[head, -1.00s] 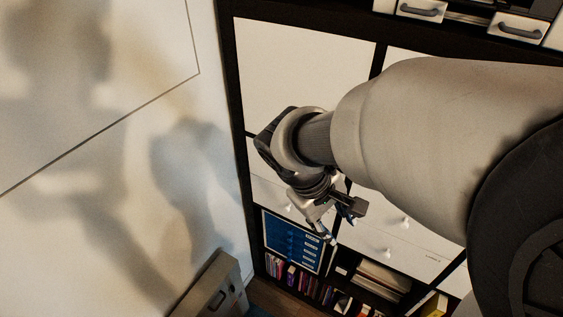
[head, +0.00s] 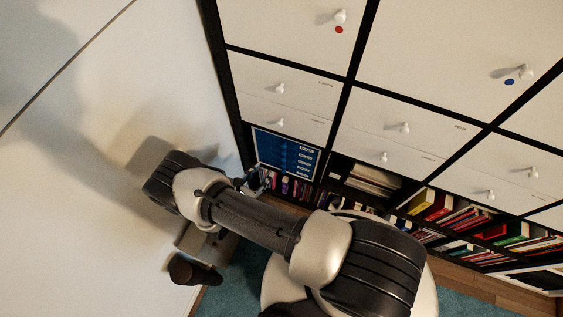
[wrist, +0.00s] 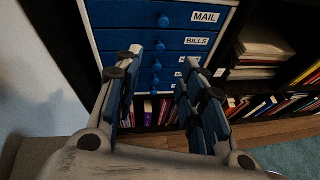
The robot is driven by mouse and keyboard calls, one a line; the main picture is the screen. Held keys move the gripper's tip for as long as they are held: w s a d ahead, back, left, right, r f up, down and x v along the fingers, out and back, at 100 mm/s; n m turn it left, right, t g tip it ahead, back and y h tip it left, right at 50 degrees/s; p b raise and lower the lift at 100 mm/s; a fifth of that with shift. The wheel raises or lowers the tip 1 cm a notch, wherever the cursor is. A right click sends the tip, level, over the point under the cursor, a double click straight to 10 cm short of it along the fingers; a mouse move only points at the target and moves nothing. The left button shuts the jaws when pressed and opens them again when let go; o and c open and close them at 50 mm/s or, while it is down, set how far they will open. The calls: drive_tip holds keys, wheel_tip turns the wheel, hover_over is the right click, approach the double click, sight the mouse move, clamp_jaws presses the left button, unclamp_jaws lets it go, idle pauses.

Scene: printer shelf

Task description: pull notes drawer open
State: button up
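A small blue drawer unit (head: 287,154) sits in a lower left cubby of the shelf. It also shows in the wrist view, with blue fronts, round blue knobs and white labels. The top front in that view is the MAIL drawer (wrist: 125,15), with the BILLS drawer (wrist: 125,41) below it. The labels lower down are too small or covered to read, so I cannot tell which drawer is notes. My gripper (wrist: 162,88) is open and empty, its fingers apart in front of the lower drawers. In the head view my gripper (head: 256,180) is beside the unit's lower left.
White drawers with white knobs (head: 281,88) are above the unit. A paper stack (wrist: 268,42) lies in the cubby to the right. Books (wrist: 160,112) stand below the unit. A white wall (head: 80,150) is close on the left. A grey box (head: 205,243) stands on the floor.

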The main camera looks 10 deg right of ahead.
drive_tip(key=s+f+n+t+y, duration=0.1)
drive_tip(key=s+f+n, duration=0.2)
drive_tip(key=f, duration=0.4)
drive_tip(key=b, duration=0.4)
approach(283, 161)
drive_tip(key=shift+y, duration=0.3)
drive_tip(key=x, duration=0.8)
drive_tip(key=shift+d+r, duration=0.15)
drive_tip(key=shift+d, duration=0.1)
clamp_jaws()
